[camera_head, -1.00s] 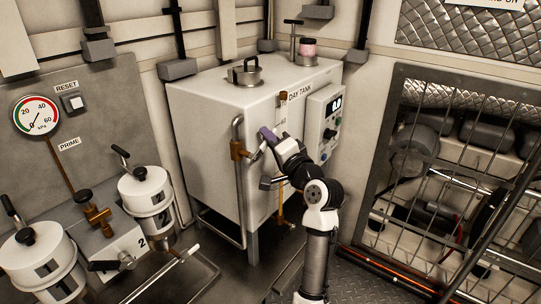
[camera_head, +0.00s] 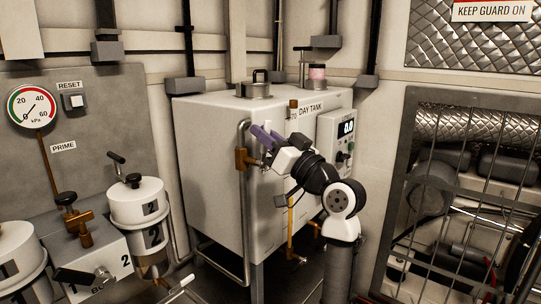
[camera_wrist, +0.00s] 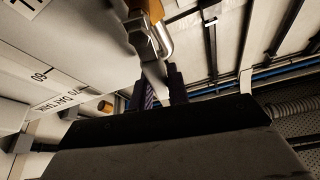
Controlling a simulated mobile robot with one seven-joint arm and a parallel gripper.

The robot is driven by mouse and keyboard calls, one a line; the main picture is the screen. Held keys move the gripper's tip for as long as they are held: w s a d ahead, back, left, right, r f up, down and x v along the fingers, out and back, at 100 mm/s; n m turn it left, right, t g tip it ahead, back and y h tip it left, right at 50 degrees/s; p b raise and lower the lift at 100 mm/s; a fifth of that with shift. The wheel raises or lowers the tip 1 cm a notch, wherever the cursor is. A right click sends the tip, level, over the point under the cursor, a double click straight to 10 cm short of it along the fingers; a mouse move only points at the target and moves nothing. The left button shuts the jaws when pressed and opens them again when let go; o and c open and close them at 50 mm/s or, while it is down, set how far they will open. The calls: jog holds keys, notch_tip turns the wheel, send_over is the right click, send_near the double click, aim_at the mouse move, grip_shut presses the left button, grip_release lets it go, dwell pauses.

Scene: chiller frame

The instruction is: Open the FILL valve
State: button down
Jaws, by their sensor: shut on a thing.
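A brass valve body (camera_head: 243,159) sits on the grey pipe (camera_head: 247,205) at the front left of the white day tank (camera_head: 215,150). Its pale lever (camera_wrist: 155,75) lies between my two purple fingers in the wrist view. My gripper (camera_head: 265,137) is shut on this lever, in front of the tank. In the wrist view the brass valve (camera_wrist: 151,9) and the bent pipe show just beyond the fingertips. In the head view my fingers and wrist hide most of the lever. No FILL label can be read on the valve.
A control box (camera_head: 335,140) reading 0.0 is on the tank's right face. Two white canisters, one of them here (camera_head: 138,200), and another brass valve (camera_head: 78,225) stand at left. A barred guard (camera_head: 450,200) fills the right side.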

jog(key=shift+s+a+n+g+y+b, duration=0.3)
jog(key=shift+n+b, duration=0.25)
jog(key=shift+n, duration=0.3)
jog(key=shift+s+a+n+g+y+b, duration=0.15)
jog(key=shift+n+g+y+b, duration=0.15)
jog(key=shift+n+b, duration=0.35)
jog(key=shift+s+a+n+g+y+b, duration=0.1)
jog(key=shift+s+n+g+y+b, duration=0.25)
jog(key=shift+n, duration=0.65)
jog(key=shift+a, duration=0.1)
jog(key=c, duration=1.3)
grip_release()
jog(key=shift+s, duration=0.1)
jog(key=shift+c, duration=0.2)
jog(key=b+v, duration=0.1)
jog(key=v, duration=1.2)
jog(key=shift+s+d, duration=0.2)
jog(key=shift+d, duration=0.2)
